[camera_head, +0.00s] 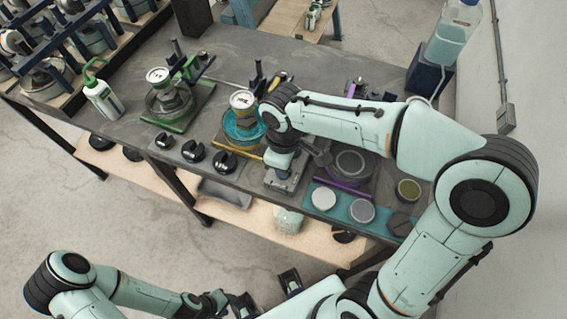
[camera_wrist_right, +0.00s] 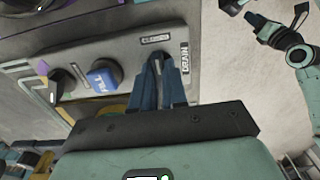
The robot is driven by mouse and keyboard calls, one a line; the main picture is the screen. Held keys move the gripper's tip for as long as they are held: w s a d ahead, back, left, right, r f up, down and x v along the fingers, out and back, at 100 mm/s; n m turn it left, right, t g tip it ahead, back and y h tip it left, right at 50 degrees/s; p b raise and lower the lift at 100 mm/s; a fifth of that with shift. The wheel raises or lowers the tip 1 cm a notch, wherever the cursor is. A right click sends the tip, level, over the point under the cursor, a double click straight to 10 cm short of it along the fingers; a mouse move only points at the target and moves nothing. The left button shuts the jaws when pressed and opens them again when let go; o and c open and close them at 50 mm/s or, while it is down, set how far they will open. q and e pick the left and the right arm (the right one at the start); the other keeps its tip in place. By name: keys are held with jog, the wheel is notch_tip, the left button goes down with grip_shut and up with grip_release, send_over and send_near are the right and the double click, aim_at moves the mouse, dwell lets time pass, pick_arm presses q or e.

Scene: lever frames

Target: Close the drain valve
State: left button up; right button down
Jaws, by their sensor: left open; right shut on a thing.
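In the right wrist view, a grey control panel (camera_wrist_right: 125,50) carries a small plate reading DRAIN (camera_wrist_right: 185,58) and a second small plate above the gripper. My right gripper (camera_wrist_right: 159,62) is shut on the drain valve lever beside the DRAIN plate; its blue-grey fingers hide most of the lever, so its exact angle is hard to tell. In the head view, my right arm reaches over the bench to the panel (camera_head: 284,184) at the front edge and covers part of it. My left gripper (camera_head: 266,292) is open and empty, low in front of the bench.
A blue button (camera_wrist_right: 104,77) and a black knob (camera_wrist_right: 60,86) sit on the panel left of the lever. Gauge stands (camera_head: 166,102), a squeeze bottle (camera_head: 103,97) and a teal mat with discs (camera_head: 338,207) occupy the bench (camera_head: 225,60). A wall bounds the right.

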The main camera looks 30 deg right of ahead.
jog(key=c, duration=1.2)
grip_release()
jog(key=shift+o, duration=0.2)
jog(key=shift+r, duration=0.1)
pick_arm(q)
jog(key=r+p, duration=0.1)
jog(key=w+r+p, duration=0.1)
jog(key=shift+w+r, duration=0.15)
jog(key=shift+r, duration=0.2)
pick_arm(e)
notch_tip(320, 180, up, 13)
jog(key=shift+r, duration=0.15)
